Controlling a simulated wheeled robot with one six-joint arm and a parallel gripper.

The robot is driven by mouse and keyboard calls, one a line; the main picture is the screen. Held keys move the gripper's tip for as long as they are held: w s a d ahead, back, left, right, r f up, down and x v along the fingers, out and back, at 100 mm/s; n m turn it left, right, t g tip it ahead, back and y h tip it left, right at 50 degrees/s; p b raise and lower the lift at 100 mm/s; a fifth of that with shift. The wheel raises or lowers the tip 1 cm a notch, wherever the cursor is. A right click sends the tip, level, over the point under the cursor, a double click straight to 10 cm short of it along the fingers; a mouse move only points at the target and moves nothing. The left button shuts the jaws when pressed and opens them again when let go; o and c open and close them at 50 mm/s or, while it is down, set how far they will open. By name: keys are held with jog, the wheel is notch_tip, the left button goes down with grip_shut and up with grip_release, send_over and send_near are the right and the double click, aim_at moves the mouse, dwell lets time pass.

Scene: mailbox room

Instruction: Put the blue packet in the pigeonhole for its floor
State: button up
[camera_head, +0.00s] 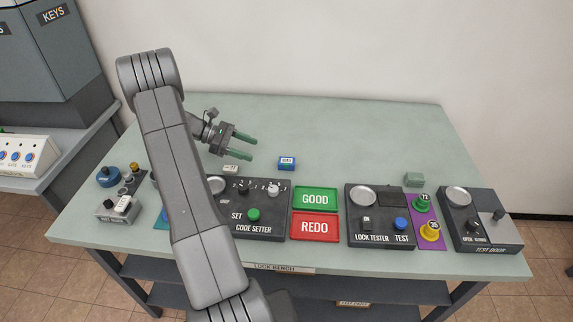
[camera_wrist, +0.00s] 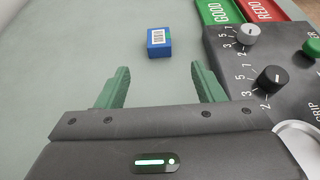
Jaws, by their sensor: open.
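The blue packet (camera_head: 287,166) is a small blue block with a white label on top. It lies on the green bench top behind the code setter. It also shows in the wrist view (camera_wrist: 159,50), beyond my fingertips and roughly centred between them. My gripper (camera_head: 247,144) has green fingers and is open and empty. It is left of the packet, apart from it. In the wrist view my gripper (camera_wrist: 158,80) has its fingers spread wide. The label print is too small to read. No pigeonholes are clearly in view.
The code setter (camera_head: 270,227), green GOOD tray (camera_head: 315,199), red REDO tray (camera_head: 315,228), lock tester (camera_head: 375,238) and test door (camera_head: 485,238) line the bench front. A small pale block (camera_head: 230,168) lies near my gripper. A grey KEYS cabinet (camera_head: 60,65) stands left. The bench's back is clear.

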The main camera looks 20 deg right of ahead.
aim_at(284, 161)
jog(key=p+x, duration=0.2)
jog(key=x, duration=1.1)
jog(key=shift+s+d+r, duration=0.1)
jog(key=shift+d, duration=0.3)
jog(key=c, duration=1.2)
jog(key=shift+o, duration=0.2)
